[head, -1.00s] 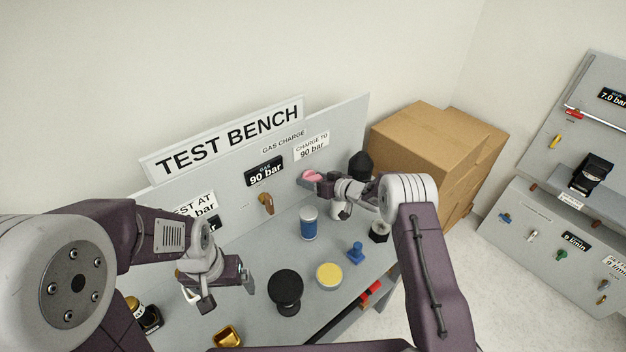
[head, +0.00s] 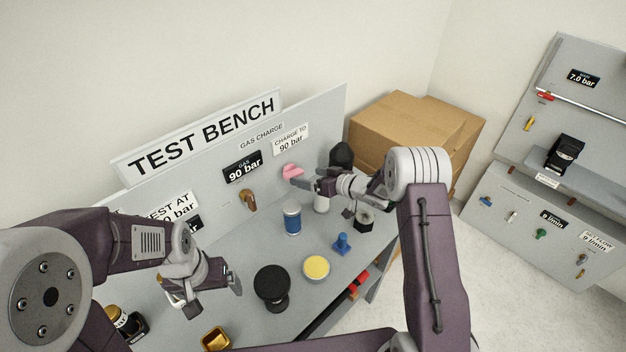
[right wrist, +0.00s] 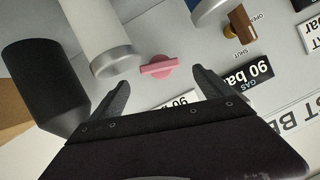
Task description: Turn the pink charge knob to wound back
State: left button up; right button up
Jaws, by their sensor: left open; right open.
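The pink charge knob (head: 292,171) is on the upright grey panel, below the "CHARGE TO 90 bar" label. In the right wrist view the pink knob (right wrist: 159,67) lies ahead of the gap between my fingers, its bar running nearly level across the picture. My right gripper (head: 299,184) is open and empty, just in front of and slightly below the knob in the head view; its two fingers (right wrist: 160,85) stand apart from the knob. My left gripper (head: 205,294) is open above the left part of the bench, away from the knob.
A brown lever (head: 248,200) sits left of the knob beneath the gas readout (head: 243,166), which shows 90 bar. A white cylinder (right wrist: 101,40) and a black cylinder (right wrist: 42,85) stand close to my right gripper. A blue can (head: 292,218) stands on the bench.

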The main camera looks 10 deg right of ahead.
jog(key=shift+v, duration=0.8)
